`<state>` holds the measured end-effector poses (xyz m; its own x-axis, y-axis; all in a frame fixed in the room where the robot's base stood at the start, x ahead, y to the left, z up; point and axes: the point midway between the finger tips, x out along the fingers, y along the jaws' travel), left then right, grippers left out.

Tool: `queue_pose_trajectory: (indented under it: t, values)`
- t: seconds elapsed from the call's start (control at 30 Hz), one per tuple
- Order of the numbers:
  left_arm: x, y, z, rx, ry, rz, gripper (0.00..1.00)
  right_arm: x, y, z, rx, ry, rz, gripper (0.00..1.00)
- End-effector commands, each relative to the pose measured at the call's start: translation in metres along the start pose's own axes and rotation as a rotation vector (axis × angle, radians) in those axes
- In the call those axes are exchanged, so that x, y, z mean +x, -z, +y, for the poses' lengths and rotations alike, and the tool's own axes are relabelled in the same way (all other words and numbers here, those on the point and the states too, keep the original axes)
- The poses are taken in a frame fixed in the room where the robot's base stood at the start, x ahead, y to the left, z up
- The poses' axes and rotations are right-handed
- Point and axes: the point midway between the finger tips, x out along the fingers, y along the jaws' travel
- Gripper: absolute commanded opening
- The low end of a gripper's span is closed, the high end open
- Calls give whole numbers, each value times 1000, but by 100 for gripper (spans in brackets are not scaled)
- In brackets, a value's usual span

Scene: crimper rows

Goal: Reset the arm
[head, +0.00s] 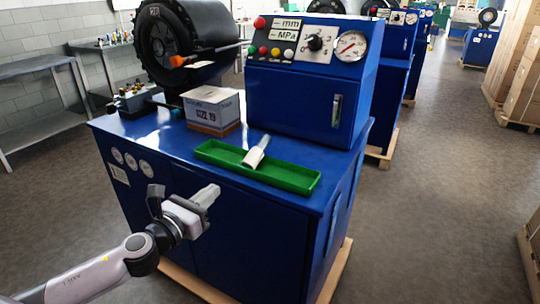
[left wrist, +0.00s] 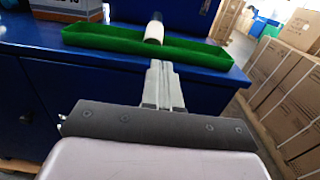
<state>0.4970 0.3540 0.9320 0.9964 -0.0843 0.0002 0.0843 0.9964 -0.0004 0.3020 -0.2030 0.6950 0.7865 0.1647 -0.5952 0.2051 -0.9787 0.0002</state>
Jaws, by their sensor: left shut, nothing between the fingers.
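My left gripper (head: 207,194) is shut and empty. It hangs in front of the blue cabinet, below the level of its top, apart from the things on it. In the left wrist view its closed fingers (left wrist: 161,70) point toward the green tray. The green tray (head: 290,181) lies on the blue machine's front top edge. A white and grey cylindrical fitting (head: 256,152) lies tilted across the tray's rim; it also shows in the left wrist view (left wrist: 154,31). My right gripper is not in view.
A cardboard box (head: 212,111) stands behind the tray's left end. The blue control panel (head: 312,43) with buttons and a gauge rises behind the tray. A grey metal bench (head: 38,68) stands at left. Stacked cartons (head: 522,80) stand at right. The floor between is clear.

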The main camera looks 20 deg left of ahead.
Motion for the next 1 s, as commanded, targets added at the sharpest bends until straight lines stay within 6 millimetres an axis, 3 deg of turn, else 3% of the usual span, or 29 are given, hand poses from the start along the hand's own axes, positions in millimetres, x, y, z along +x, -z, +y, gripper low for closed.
queue_pose_trajectory:
  t: [0.17, 0.27, 0.47, 0.7, 0.9, 1.0]
  values:
    - [-1, 4, -1, -34, -2, 9, 0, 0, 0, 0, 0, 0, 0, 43]
    - [-8, 22, -7, -196, -15, 47, 0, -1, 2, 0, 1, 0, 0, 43]
    - [-46, 94, -40, -936, -133, 197, 0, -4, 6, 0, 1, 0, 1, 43]
    - [-111, 172, -97, -1948, -450, 304, 0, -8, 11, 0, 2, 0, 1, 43]
    - [-159, 207, -143, -2616, -774, 259, 0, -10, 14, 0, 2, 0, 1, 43]
    - [-173, 214, -158, -2813, -890, 217, 0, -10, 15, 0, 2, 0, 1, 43]
